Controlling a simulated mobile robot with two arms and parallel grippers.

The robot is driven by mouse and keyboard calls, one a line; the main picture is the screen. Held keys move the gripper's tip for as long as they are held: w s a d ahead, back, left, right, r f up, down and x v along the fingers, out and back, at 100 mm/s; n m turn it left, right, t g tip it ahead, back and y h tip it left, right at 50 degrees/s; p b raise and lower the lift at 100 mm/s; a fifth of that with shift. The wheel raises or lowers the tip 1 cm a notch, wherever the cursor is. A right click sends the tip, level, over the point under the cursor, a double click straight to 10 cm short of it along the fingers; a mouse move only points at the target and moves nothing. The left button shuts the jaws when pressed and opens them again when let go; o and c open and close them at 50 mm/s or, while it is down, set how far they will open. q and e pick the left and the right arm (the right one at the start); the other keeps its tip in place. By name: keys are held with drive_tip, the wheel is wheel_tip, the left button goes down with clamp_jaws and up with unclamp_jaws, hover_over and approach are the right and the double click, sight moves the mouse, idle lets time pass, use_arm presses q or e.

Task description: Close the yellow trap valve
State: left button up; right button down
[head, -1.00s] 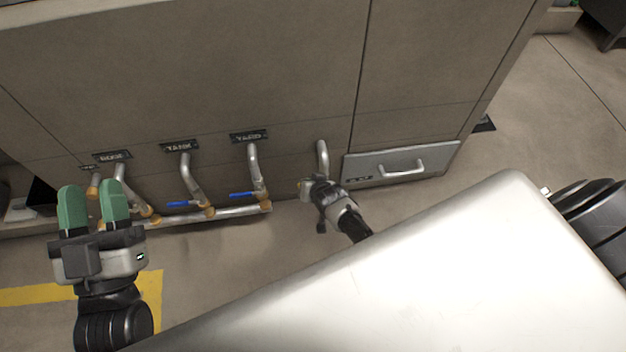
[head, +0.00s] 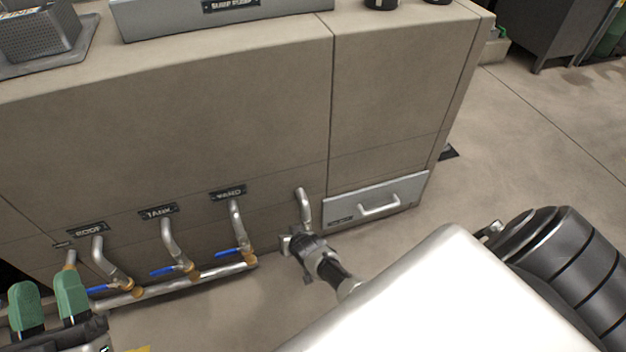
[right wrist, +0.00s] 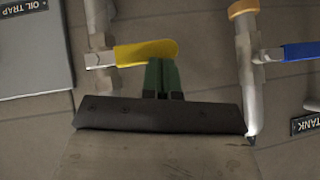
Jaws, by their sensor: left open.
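The yellow trap valve handle (right wrist: 145,52) shows in the right wrist view, lying crosswise to its pale vertical pipe (right wrist: 100,20). My right gripper's green fingers (right wrist: 164,78) are close together, their tips at the lower edge of the handle's free end. I cannot tell whether they touch it. In the head view my right gripper (head: 296,244) is low beside the short trap pipe (head: 304,205), and the yellow handle is hidden there. My left gripper (head: 47,300) is open and empty at the lower left, partly cut off by the frame.
Pipes with blue handles (head: 233,251) stand left of the trap pipe, under the TANK (head: 158,212) and YARD (head: 228,192) labels. A grey drawer (head: 376,197) with a bar handle is to the right. Floor (head: 500,150) at the right is clear.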

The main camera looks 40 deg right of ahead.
drive_tip(key=shift+r, duration=0.1)
use_arm(q)
wheel_tip(320, 180, down, 11)
drive_tip(key=s+a+g+y+p, duration=0.1)
drive_tip(key=a+g+y+p, duration=0.25)
drive_tip(key=g, duration=0.65)
drive_tip(key=s+a+f+g+y+p, duration=0.1)
drive_tip(key=s+f+g+p, duration=0.1)
drive_tip(key=s+g, duration=0.3)
drive_tip(key=s+a+f+n+g+y+p, duration=0.1)
drive_tip(key=s+a+f+g+p, duration=0.1)
drive_tip(key=s+f+g+p, duration=0.1)
drive_tip(key=shift+s+g+p, duration=0.7)
drive_tip(key=shift+s+g, duration=0.2)
drive_tip(key=shift+s, duration=0.3)
use_arm(e)
drive_tip(key=s+a+r, duration=0.2)
drive_tip(key=s+r, duration=0.4)
drive_tip(key=r, duration=0.5)
drive_tip(key=shift+s, duration=0.4)
use_arm(q)
drive_tip(key=shift+f+y, duration=0.1)
drive_tip(key=shift+y, duration=0.15)
